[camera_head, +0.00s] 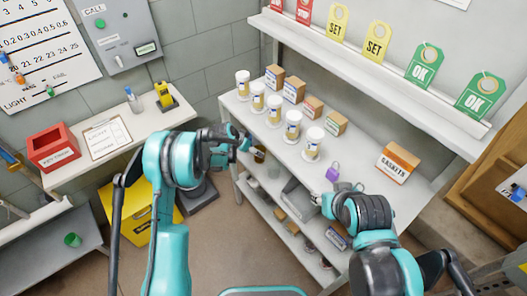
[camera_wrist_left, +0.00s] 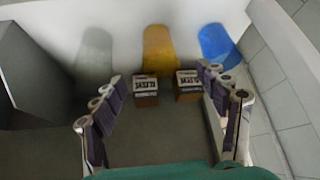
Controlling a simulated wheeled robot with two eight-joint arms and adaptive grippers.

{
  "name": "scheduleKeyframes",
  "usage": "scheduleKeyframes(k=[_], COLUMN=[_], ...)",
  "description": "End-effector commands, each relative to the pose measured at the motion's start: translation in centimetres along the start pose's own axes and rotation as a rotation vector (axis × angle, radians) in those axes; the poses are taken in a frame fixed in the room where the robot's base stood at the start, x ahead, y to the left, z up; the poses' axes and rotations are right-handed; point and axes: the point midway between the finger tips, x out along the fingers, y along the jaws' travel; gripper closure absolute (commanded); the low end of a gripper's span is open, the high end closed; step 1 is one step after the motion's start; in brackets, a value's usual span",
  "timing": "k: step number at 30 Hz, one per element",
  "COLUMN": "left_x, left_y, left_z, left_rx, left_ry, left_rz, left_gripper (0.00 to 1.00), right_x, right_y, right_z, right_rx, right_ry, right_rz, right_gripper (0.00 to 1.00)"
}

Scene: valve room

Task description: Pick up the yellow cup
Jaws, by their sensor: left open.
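The yellow cup (camera_wrist_left: 158,50) shows in the left wrist view, beyond the fingertips and near the top middle. It stands between a grey cup (camera_wrist_left: 95,52) and a blue cup (camera_wrist_left: 218,46). In the head view, the yellow cup (camera_head: 259,154) is a small patch below the upper shelf board, partly hidden by that board and my left gripper. My left gripper (camera_wrist_left: 160,80) is open and empty, its fingers spread apart from the cup. In the head view, my left gripper (camera_head: 243,142) is at the shelf's left end. My right gripper (camera_head: 318,199) is at the shelf front; its fingers are unclear.
Two sleeve boxes (camera_wrist_left: 146,90) sit between the left fingers' lines of view. White canisters (camera_head: 274,110) and small boxes stand on the upper board (camera_head: 352,203). A purple padlock (camera_head: 332,172) lies near my right gripper. A yellow bin (camera_head: 140,210) stands on the floor at left.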

Motion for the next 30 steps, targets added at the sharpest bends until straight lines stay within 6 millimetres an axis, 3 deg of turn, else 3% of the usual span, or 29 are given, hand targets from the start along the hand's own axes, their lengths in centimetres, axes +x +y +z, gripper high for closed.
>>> scheduleKeyframes(k=[14,22,30], left_x=[5.4,9.4,9.7], left_y=[0.2,0.1,0.1], left_z=[0.7,1.0,0.8], left_rx=[0.02,0.02,0.019], left_ry=[0.003,0.003,0.003], left_rz=[0.013,0.013,0.012], left_gripper=[0.26,0.26,0.26], right_x=[1.0,2.7,2.6], right_y=[0.0,0.0,0.0], right_z=[0.7,1.9,1.9], right_rx=[0.0,0.0,0.0], right_ry=[0.0,0.0,0.0], right_rz=[0.0,0.0,0.0], right_gripper=[0.6,0.6,0.6])
